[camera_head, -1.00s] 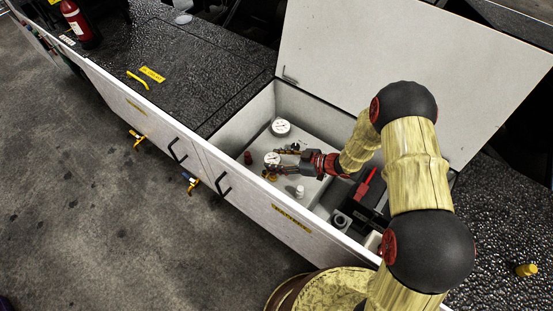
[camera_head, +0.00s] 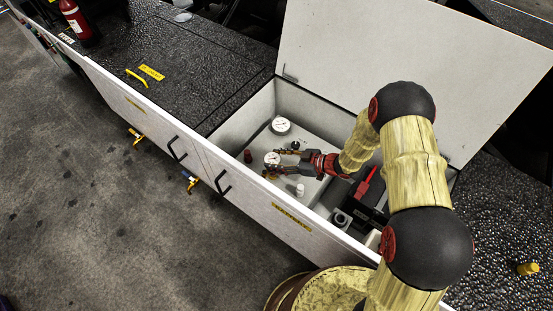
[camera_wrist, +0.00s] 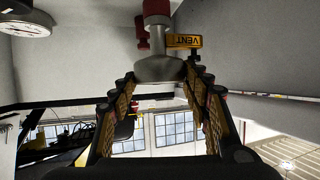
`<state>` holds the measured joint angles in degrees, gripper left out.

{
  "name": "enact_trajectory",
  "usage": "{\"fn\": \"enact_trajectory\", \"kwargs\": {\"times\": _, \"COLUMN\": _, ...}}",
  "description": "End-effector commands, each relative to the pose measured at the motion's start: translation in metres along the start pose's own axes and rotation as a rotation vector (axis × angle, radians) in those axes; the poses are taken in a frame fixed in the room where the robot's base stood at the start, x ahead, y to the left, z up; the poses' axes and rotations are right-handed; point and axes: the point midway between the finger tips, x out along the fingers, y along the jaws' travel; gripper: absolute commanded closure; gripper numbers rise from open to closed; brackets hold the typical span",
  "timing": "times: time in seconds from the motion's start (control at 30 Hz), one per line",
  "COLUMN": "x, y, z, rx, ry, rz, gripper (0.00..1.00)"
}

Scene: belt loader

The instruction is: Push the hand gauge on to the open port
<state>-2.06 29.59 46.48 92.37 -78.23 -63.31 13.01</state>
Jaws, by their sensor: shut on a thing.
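The hand gauge (camera_head: 272,159), with a round white dial, is at my fingertips inside the open white compartment. My gripper (camera_head: 283,163) is shut on it. In the wrist view, my gripper (camera_wrist: 157,85) has its two fingers on either side of the grey gauge body (camera_wrist: 160,68), and a red and pale fitting shows beyond it. I cannot make out the open port, nor tell whether the gauge touches a fitting. A yellow VENT tag (camera_wrist: 184,41) is close by the fingertips.
A second white gauge (camera_head: 280,126) stands behind. A red cap (camera_head: 248,156), a black knob (camera_head: 295,145) and a white cap (camera_head: 300,190) stand on the panel around my gripper. The raised lid (camera_head: 400,60) and front wall (camera_head: 255,195) bound the space.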

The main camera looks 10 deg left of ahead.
Motion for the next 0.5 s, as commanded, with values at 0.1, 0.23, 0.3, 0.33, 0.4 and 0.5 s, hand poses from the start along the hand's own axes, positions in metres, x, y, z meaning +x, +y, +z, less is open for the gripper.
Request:
{"fn": "enact_trajectory", "kwargs": {"times": 0.1, "x": 0.0013, "y": 0.0004, "z": 0.0022, "rx": -0.001, "ry": 0.001, "rz": 0.0, "gripper": 0.99}}
{"fn": "enact_trajectory", "kwargs": {"times": 0.23, "x": 0.0024, "y": 0.0004, "z": 0.0049, "rx": -0.001, "ry": 0.001, "rz": 0.0, "gripper": 0.99}}
{"fn": "enact_trajectory", "kwargs": {"times": 0.3, "x": 0.0031, "y": 0.0004, "z": 0.0064, "rx": -0.001, "ry": 0.001, "rz": 0.0, "gripper": 0.99}}
{"fn": "enact_trajectory", "kwargs": {"times": 0.33, "x": 0.0033, "y": 0.0004, "z": 0.0071, "rx": -0.001, "ry": 0.001, "rz": 0.0, "gripper": 0.99}}
{"fn": "enact_trajectory", "kwargs": {"times": 0.4, "x": 0.004, "y": 0.0004, "z": 0.0085, "rx": -0.001, "ry": 0.001, "rz": 0.0, "gripper": 0.99}}
{"fn": "enact_trajectory", "kwargs": {"times": 0.5, "x": 0.0049, "y": 0.0004, "z": 0.0106, "rx": -0.001, "ry": 0.001, "rz": 0.0, "gripper": 0.99}}
